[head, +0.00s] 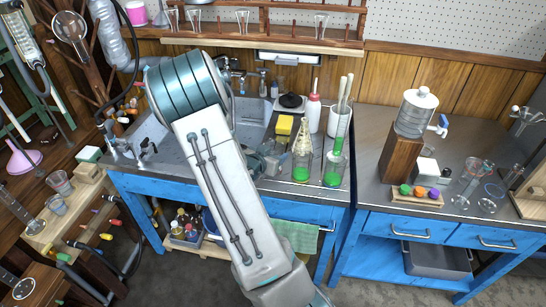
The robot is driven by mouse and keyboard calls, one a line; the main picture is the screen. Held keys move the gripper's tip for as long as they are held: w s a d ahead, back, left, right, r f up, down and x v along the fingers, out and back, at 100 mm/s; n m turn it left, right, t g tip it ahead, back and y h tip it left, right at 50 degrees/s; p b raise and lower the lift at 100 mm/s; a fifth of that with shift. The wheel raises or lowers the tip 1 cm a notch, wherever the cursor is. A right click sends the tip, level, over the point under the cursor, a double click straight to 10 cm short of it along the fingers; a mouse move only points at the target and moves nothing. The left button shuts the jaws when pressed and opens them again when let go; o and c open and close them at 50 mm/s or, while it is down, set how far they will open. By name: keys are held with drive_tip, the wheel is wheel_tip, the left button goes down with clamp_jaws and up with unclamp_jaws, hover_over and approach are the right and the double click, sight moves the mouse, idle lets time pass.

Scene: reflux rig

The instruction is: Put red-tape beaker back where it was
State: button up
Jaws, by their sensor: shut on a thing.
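Two glass beakers with green liquid are at the right end of the sink counter: a left one (301,171) and a right one (334,172). No red tape can be made out on either at this size. My gripper (282,163) is just left of the left beaker, low over the counter, and appears shut on that beaker. My arm hides part of the gripper, and the fingertips are too small to see clearly. The left beaker looks upright; I cannot tell whether it touches the counter.
A gap separates this counter from the right bench (470,225), which holds a water dispenser (414,112) and glassware. A glassware shelf (270,44) hangs above.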

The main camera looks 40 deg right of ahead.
drive_tip(key=shift+f, duration=0.25)
drive_tip(key=shift+f, duration=0.1)
drive_tip(key=shift+f, duration=0.15)
drive_tip(key=o, duration=1.1)
drive_tip(key=shift+o, duration=0.2)
drive_tip(key=shift+r, duration=0.2)
